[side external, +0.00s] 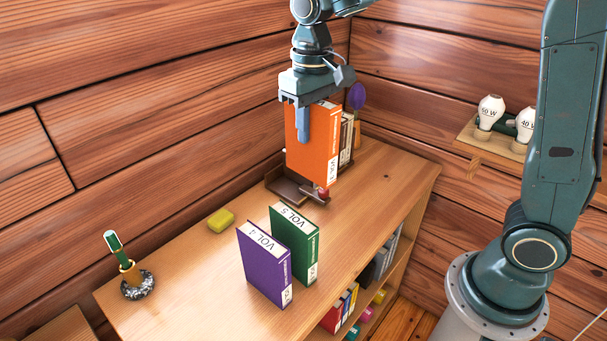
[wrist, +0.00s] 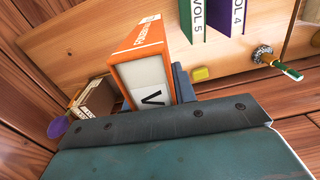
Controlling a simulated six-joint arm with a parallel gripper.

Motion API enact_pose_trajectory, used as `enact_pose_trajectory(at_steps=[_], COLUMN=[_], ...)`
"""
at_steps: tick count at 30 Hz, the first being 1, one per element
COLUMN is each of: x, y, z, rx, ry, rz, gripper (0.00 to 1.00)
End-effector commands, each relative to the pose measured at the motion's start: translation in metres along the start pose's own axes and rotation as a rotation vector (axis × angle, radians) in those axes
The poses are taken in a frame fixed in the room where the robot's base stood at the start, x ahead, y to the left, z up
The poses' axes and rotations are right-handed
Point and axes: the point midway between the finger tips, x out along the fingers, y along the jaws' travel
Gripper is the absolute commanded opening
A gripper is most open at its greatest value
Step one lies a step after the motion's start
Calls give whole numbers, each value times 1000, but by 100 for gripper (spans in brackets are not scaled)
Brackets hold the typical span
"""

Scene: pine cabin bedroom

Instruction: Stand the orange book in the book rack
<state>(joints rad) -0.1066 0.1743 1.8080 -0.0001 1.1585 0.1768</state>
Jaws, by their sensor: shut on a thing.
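The orange book (side external: 312,143) is upright in my gripper (side external: 303,122), which is shut on its upper part. The book hangs in front of and over the brown book rack (side external: 287,188), hiding much of it; whether its bottom touches the rack I cannot tell. Books (side external: 346,138) stand at the rack's far end, partly hidden behind the orange book. In the wrist view the orange book (wrist: 140,65) juts out past my gripper, with those standing books (wrist: 95,98) to its left.
A purple book (side external: 262,268) and a green book (side external: 296,245) stand upright on the wooden cabinet top (side external: 190,285). A yellow block (side external: 221,220) lies near the wall. A pen holder (side external: 135,282) is at the left. A small shelf with bulbs (side external: 490,112) is on the right wall.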

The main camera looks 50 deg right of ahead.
Motion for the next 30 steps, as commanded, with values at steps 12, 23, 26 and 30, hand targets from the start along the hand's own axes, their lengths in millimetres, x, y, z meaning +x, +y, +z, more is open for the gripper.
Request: enact_pose_trajectory(at_steps=[12, 23, 26, 30], x=[-11, -14, -14, -12], y=[45, 105, 124, 147], z=[-73, -132, -145, -159], rx=[-17, -42, -48, -59], ry=[1, 0, 1, 1], rz=[0, 0, 0, 0], gripper=[0, 0, 0, 0])
